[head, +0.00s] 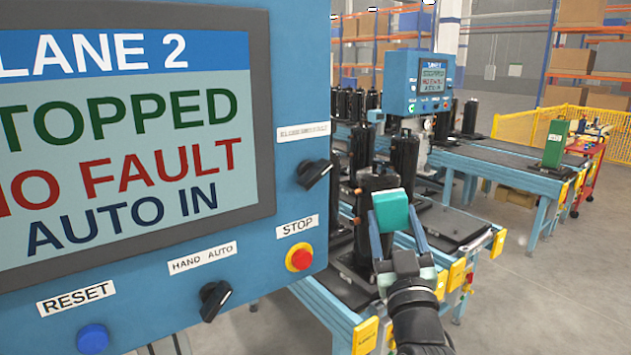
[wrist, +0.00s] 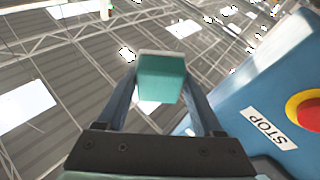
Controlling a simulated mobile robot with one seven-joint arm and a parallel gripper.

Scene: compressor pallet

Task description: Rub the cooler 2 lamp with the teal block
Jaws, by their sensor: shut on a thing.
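My gripper (head: 395,228) is shut on the teal block (head: 391,211), right of the big blue control panel and in front of a black compressor. In the wrist view the teal block (wrist: 161,78) sits between the two fingers of my gripper (wrist: 160,95), with a pale strip along its far edge. The block touches nothing else that I can see. I cannot make out a lamp labelled cooler 2 in either view. A smaller blue panel (head: 420,80) in the background has small lights and labels too small to read.
The near blue panel (head: 240,285) has a red STOP button (head: 299,257), black selector knobs and a blue RESET button (head: 93,338). Black compressors stand on the blue conveyor (head: 335,310) behind my gripper. Yellow fencing (head: 545,122) stands at the right. The floor at the lower right is clear.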

